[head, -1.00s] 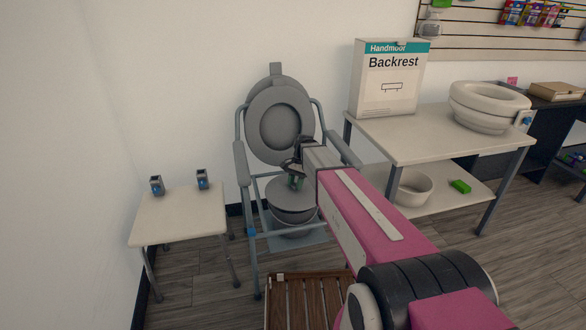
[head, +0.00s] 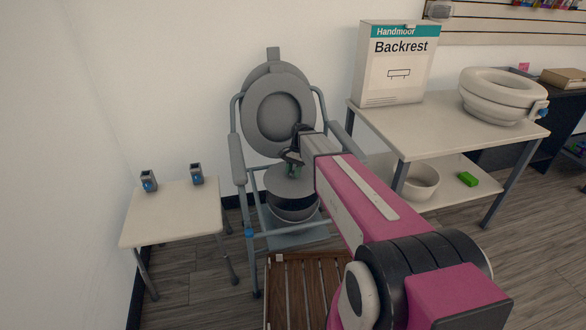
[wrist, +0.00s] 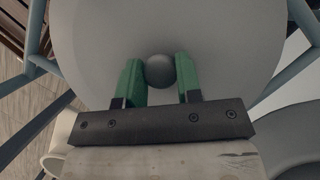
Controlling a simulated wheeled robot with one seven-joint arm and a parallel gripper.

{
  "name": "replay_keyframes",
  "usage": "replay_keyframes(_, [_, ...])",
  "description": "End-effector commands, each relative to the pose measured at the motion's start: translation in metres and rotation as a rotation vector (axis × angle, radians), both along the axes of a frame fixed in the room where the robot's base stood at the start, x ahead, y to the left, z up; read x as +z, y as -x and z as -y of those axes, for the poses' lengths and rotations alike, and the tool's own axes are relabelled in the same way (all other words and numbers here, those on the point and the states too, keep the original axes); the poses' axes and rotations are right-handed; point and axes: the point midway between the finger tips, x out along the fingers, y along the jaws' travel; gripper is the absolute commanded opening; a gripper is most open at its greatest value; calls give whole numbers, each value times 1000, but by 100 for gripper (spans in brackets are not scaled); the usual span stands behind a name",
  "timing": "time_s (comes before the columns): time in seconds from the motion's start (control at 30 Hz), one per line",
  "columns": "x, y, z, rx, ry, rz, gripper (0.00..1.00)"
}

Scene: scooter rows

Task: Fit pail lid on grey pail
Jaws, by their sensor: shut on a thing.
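The pail lid (head: 288,181) is a grey disc with a round knob (wrist: 159,71). My gripper (head: 292,166) is shut on that knob, with a green finger on each side of it in the wrist view. The grey pail (head: 293,211) sits in the frame of a grey commode chair (head: 236,160). The lid is held over the pail, and the pail's dark opening shows below its front edge, so the two look apart there. The lid's far edge against the pail is hidden. The lid fills most of the wrist view.
The chair's armrests and tubes surround the pail. A small table (head: 170,222) with two small devices stands at left. A larger table (head: 440,135) at right bears a boxed backrest (head: 392,85) and a raised toilet seat (head: 490,112). A slatted wooden stand (head: 300,300) is in front.

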Motion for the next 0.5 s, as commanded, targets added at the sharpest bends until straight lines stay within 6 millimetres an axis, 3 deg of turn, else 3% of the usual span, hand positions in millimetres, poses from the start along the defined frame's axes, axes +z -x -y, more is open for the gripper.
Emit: replay_keyframes(0.5, [-41, 0, 0, -1, 0, -1, 7])
